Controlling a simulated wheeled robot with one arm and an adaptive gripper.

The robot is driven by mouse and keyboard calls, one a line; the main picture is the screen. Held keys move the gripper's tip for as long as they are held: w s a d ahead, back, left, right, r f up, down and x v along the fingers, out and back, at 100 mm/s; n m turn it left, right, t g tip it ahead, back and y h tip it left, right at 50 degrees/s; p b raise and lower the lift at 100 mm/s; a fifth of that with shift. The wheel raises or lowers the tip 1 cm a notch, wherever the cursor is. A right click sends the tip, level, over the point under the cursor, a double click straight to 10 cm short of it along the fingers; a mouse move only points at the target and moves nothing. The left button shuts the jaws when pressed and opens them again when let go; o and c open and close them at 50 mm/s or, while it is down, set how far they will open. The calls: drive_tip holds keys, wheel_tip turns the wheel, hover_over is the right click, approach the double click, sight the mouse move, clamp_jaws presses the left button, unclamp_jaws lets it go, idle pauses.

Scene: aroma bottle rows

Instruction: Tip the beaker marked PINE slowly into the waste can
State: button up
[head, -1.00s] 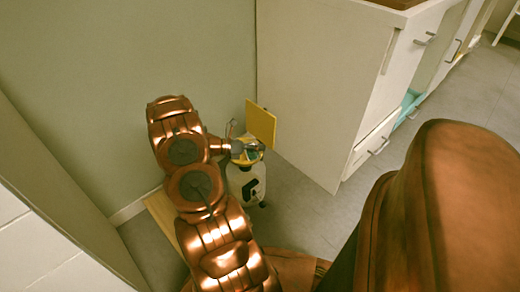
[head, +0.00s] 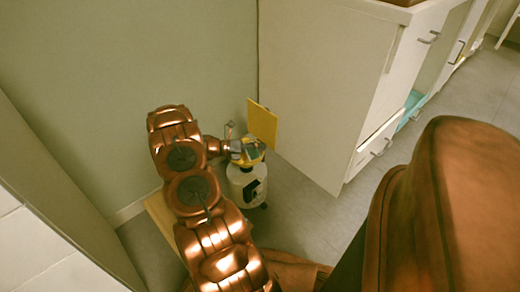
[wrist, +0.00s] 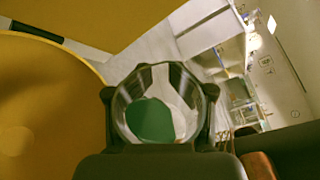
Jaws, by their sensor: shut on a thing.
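My gripper (head: 242,150) is shut on a clear beaker (wrist: 182,82), with a dark finger on either side of it in the wrist view. Green liquid (wrist: 150,120) lies inside, toward the lower left of the glass. No PINE marking is readable. The waste can appears to be the white container (head: 243,184) with a black mark and yellow top, below my gripper in the head view. A large yellow round shape (wrist: 45,115), which looks like its top, is left of the beaker in the wrist view. My gripper partly hides the can's opening in the head view.
An upright yellow square panel (head: 262,123) stands just behind the can. A white cabinet (head: 315,90) with drawers is to the right. A pale wall (head: 190,50) is behind, and a wooden board (head: 163,225) lies left of the can. Grey floor (head: 300,215) is free at right.

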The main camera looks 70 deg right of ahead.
drive_tip(key=shift+f+n+g+b, duration=0.3)
drive_tip(key=shift+f+n+b, duration=0.1)
drive_tip(key=shift+n+b, duration=0.15)
drive_tip(key=shift+w+d+r+n+g+p, duration=0.15)
drive_tip(key=shift+r+n+g+p, duration=0.3)
drive_tip(key=shift+n+p, duration=0.6)
idle(0.3)
drive_tip(key=shift+w+d+r+p, duration=0.1)
drive_tip(key=shift+d+p, duration=0.05)
drive_tip(key=shift+p, duration=0.35)
drive_tip(key=shift+w+d+r+n, duration=0.15)
drive_tip(key=shift+w+n, duration=0.1)
drive_tip(key=shift+n, duration=0.05)
drive_tip(key=shift+w+d, duration=0.1)
drive_tip(key=shift+n+g+h+p, duration=0.25)
drive_tip(key=shift+n+h+p, duration=0.05)
idle(0.6)
drive_tip(key=shift+w+d+r+n, duration=0.1)
drive_tip(key=shift+r+n, duration=0.1)
drive_tip(key=shift+n, duration=0.3)
drive_tip(key=shift+w+d+r+n+g+h, duration=0.15)
drive_tip(key=shift+r+n+g+h, duration=0.15)
drive_tip(key=shift+n, duration=0.5)
